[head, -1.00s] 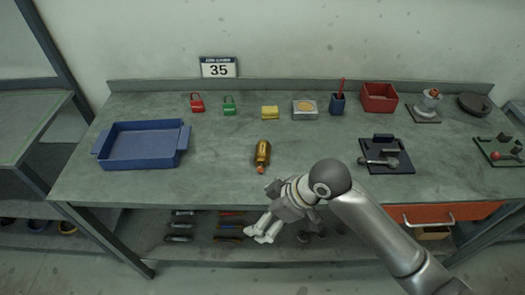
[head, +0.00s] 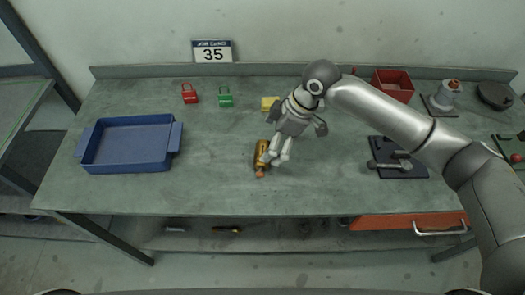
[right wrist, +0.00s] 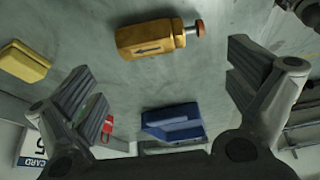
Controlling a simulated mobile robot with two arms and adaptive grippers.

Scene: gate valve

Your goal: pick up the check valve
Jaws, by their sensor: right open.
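The check valve (head: 261,158) is a brass-yellow body with a dark arrow mark and an orange-red end. It lies on the bench near its middle. In the right wrist view the check valve (right wrist: 150,38) lies above and beyond the fingertips, not between the pads. My right gripper (head: 274,157) is over the valve and partly covers its right side in the head view. Its two fingers (right wrist: 165,78) stand wide apart and empty in the right wrist view. Whether a finger touches the valve I cannot tell. My left gripper is not in view.
A blue tray (head: 128,146) stands at the left. Red (head: 190,94) and green (head: 225,96) padlocks and a yellow block (head: 270,104) are behind the valve. A black fixture plate (head: 398,160) lies right; a red bin (head: 394,86) stands behind. The bench between tray and valve is clear.

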